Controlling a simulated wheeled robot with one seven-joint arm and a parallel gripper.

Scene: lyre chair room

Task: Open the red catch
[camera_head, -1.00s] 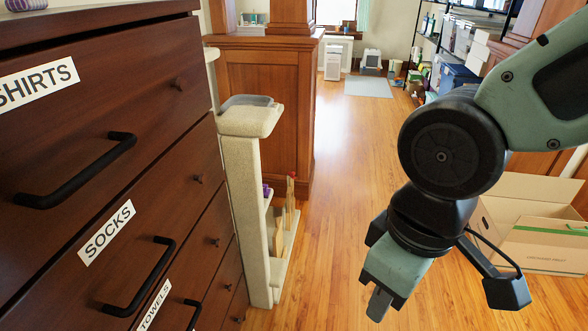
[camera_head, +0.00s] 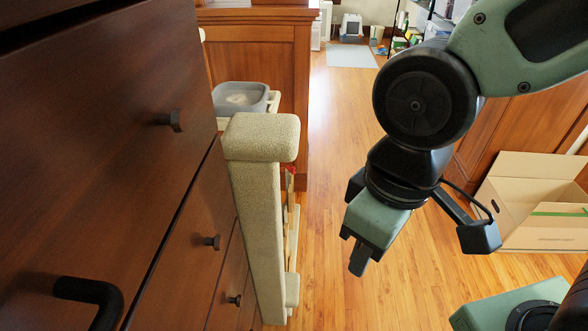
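A small red piece (camera_head: 291,178) shows just behind the carpeted post, near the wooden slats; most of it is hidden, and I cannot tell if it is the catch. My gripper (camera_head: 358,260) hangs over the wood floor to the right of the post and points down, apart from everything. I see its fingers nearly edge-on, so whether they are open or shut does not show. Nothing is visible in it.
A dark wooden dresser (camera_head: 90,150) with knobs and a black handle (camera_head: 95,292) fills the left. The carpeted post (camera_head: 258,190) stands beside it, with a grey tray (camera_head: 240,97) behind. An open cardboard box (camera_head: 535,200) is at the right. Floor between is clear.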

